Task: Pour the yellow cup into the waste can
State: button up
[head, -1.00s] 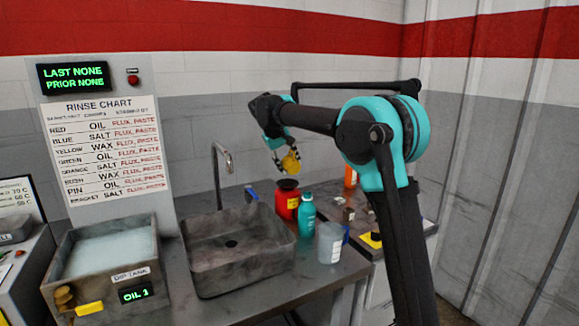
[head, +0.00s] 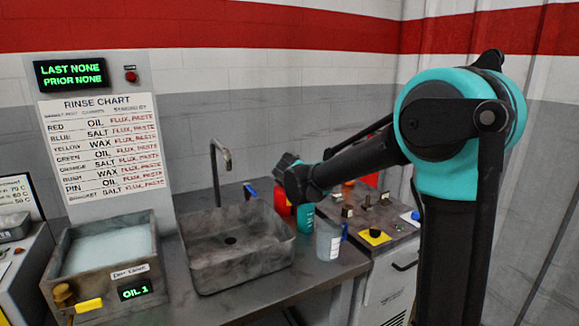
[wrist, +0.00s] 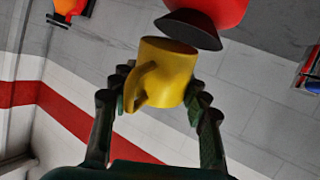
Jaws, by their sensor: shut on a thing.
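The yellow cup (wrist: 165,75) is between the two fingers of my gripper (wrist: 158,88) in the wrist view, with its handle toward the camera. My gripper is shut on it. The cup looks tilted, and its contents do not show. The red waste can (wrist: 215,10) with a dark flared top (wrist: 188,30) is close beyond the cup's rim; I cannot tell whether they touch. In the head view the red can (head: 281,203) is partly covered by my wrist, and the cup and fingers are hidden.
A teal bottle (head: 306,219) and a clear container (head: 329,242) stand beside the can. A grey sink basin (head: 215,272) with a tall faucet (head: 216,165) is to the left, and a dip tank (head: 108,280) beyond it. A bench with small parts (head: 366,205) is to the right.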

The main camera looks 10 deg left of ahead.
jog(key=t, duration=0.1)
jog(key=f+m+t+y, duration=0.1)
jog(key=t, duration=0.1)
jog(key=shift+f+m+t, duration=0.15)
jog(key=shift+m+t, duration=0.15)
jog(key=shift+r, duration=2.55)
